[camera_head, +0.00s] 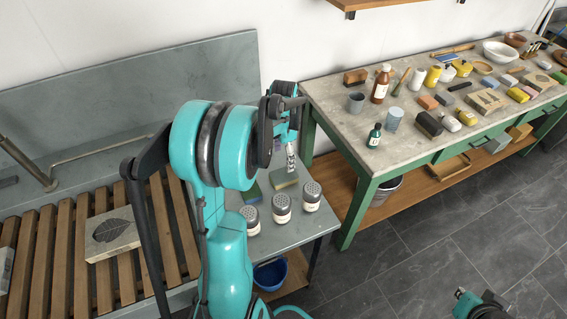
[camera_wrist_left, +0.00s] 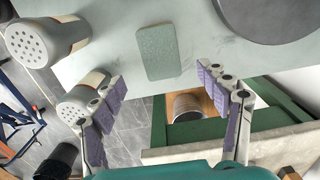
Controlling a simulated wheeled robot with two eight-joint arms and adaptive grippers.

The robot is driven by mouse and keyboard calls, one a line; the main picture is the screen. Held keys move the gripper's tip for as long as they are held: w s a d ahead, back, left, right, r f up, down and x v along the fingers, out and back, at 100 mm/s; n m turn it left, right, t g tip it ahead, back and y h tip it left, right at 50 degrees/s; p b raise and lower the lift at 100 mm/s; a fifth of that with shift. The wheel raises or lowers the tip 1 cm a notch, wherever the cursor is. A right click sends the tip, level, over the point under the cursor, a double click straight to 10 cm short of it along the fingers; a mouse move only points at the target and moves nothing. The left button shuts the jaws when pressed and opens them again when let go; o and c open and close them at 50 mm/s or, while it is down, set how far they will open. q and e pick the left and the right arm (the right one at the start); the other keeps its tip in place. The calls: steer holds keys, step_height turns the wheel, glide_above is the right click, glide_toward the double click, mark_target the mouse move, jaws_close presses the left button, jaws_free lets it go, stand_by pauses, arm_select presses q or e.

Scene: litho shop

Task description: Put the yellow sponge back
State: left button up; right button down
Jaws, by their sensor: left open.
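Several metal-topped shakers (camera_head: 282,208) stand in front of the blocks. A slatted wooden rack (camera_head: 60,240) holds a leaf-printed stone (camera_head: 111,234). A green-legged table (camera_head: 345,128) carries many bottles and blocks. A blue bowl (camera_head: 270,275) sits below.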

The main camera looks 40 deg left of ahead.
arm_select(q)
steer(key=s+d+r+n+t, duration=0.25)
steer(key=s+d+r, duration=0.25)
steer(key=d+r, duration=0.7)
steer(key=s+d+f+n+t, duration=0.2)
steer(key=s+d+n+t, duration=0.1)
steer(key=s+d, duration=0.4)
steer(key=d+t, duration=0.1)
steer(key=d, duration=0.2)
steer(key=shift+s+d+f+t, duration=0.25)
steer(key=shift+s+d+t, duration=0.1)
steer(key=shift+s+d, duration=0.05)
steer(key=shift+f, duration=0.3)
